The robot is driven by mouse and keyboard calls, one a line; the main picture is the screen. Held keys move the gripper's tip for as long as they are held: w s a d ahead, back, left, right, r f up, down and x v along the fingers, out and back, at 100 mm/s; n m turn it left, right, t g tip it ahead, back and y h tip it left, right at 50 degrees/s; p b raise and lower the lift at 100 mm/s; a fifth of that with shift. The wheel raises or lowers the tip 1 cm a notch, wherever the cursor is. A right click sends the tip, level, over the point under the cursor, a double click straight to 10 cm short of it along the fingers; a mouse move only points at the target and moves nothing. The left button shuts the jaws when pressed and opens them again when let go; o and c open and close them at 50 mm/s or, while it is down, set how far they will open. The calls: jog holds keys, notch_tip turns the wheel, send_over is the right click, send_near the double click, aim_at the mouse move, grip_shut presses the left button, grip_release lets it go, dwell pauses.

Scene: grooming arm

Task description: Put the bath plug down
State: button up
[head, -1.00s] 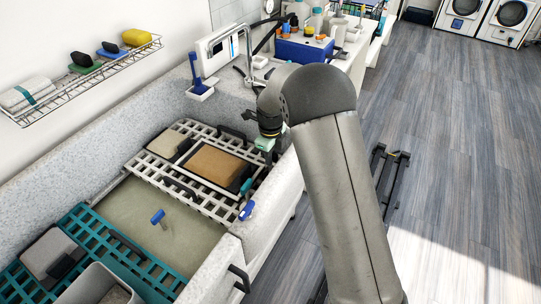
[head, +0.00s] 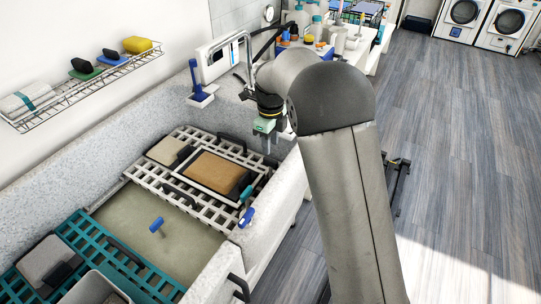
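My gripper (head: 269,147) hangs pointing down over the right rim of the grey tub (head: 105,150), beyond the far end of the white slatted rack (head: 180,201). Its fingers are small and partly dark here. I cannot make out whether they hold anything. A small blue T-shaped piece with a pale stem (head: 157,224) stands on the greenish tub floor between the two racks. It may be the bath plug, but I cannot be sure. My gripper is well apart from it, up and to the right.
The white rack bears a brown-topped tray (head: 212,171) and a smaller beige one. A teal rack (head: 110,262) with a grey tray crosses the near end. A blue-handled tool (head: 246,217) lies on the right rim. A tap (head: 247,55) and a crowded counter stand behind.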

jog(key=shift+r, duration=1.5)
jog(key=s+d+r+n, duration=0.1)
jog(key=s+d, duration=0.1)
jog(key=s+d+r+n, duration=0.1)
jog(key=s+d+n, duration=0.1)
jog(key=s+d+r+n, duration=0.1)
jog(key=s+n, duration=0.1)
jog(key=shift+s+d+r, duration=0.1)
jog(key=shift+d+r, duration=0.05)
jog(key=shift+d, duration=0.25)
jog(key=s+d+n, duration=0.3)
jog(key=s+n, duration=0.3)
jog(key=s, duration=0.3)
jog(key=s+d+f+n, duration=0.1)
jog(key=s+d+n, duration=0.3)
jog(key=s, duration=0.5)
jog(key=s+d+f+n, duration=0.1)
jog(key=s+d+n, duration=0.2)
jog(key=s+n, duration=0.5)
jog(key=shift+s+d+n, duration=0.3)
jog(key=shift+s+n, duration=0.1)
jog(key=shift+s, duration=0.25)
jog(key=shift+a, duration=0.1)
